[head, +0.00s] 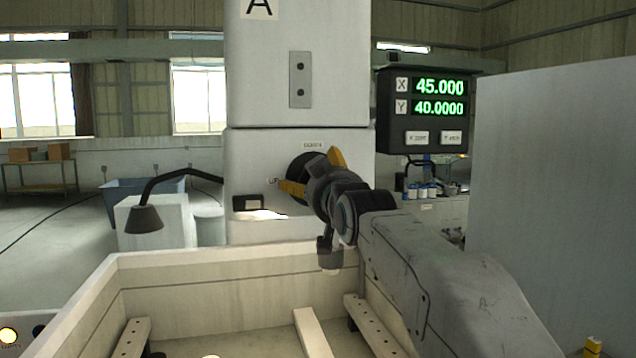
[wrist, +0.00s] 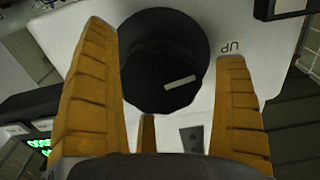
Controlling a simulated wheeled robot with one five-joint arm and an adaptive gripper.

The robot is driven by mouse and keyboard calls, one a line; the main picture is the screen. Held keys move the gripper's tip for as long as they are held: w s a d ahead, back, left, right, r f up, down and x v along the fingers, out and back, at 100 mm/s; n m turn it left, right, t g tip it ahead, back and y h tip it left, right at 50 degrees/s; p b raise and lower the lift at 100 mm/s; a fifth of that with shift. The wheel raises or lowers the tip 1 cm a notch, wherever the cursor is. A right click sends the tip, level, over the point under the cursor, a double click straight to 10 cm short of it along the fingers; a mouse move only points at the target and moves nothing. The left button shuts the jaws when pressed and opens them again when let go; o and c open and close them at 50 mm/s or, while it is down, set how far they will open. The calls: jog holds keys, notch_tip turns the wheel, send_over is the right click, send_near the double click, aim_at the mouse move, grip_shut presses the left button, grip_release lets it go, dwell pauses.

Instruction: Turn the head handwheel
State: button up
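The head handwheel is a dark round knob with a pale bar mark on its face. It fills the upper middle of the wrist view (wrist: 152,62). In the head view the handwheel (head: 298,168) is largely hidden behind my gripper, on the front of the pale machine head. My gripper (head: 311,170) has yellow fingers and is open in front of it. In the wrist view my gripper's fingers (wrist: 163,45) stand apart on either side of the knob. I cannot tell whether they touch it. An "UP" label (wrist: 231,47) sits beside the knob.
The machine head (head: 297,75) rises above a pale open tank (head: 215,277) with rails inside. A readout (head: 427,105) showing X 45.000 and Y 40.0000 hangs at right. A black lamp (head: 146,218) stands at left. A large grey panel (head: 555,170) closes off the right.

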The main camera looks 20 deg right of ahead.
jog(key=c, duration=1.1)
jog(key=shift+m+b, duration=0.35)
jog(key=shift+m, duration=0.85)
jog(key=o, duration=1.2)
jog(key=s, duration=1.2)
